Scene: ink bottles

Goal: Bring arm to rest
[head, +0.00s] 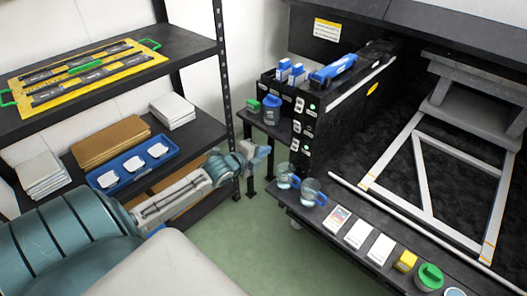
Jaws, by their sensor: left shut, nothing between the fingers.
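My left arm reaches in from the lower left in the head view, past the front of the left shelf. My left gripper (260,157) is at its end, over the gap between the shelf and the black machine. It is shut and empty, and it touches nothing that I can see. My right gripper is not in view. A blue-lidded bottle (271,110) and a small green-capped container (252,106) stand on a small black stand beyond the gripper.
The black shelf (190,45) at left holds a yellow tray (20,110), a blue tray (171,158) and stacks of white sheets (172,110). Two clear jugs (286,177), cards, a yellow block (405,262) and a green-lidded container (429,276) line the machine's front ledge. Green floor (240,235) is clear.

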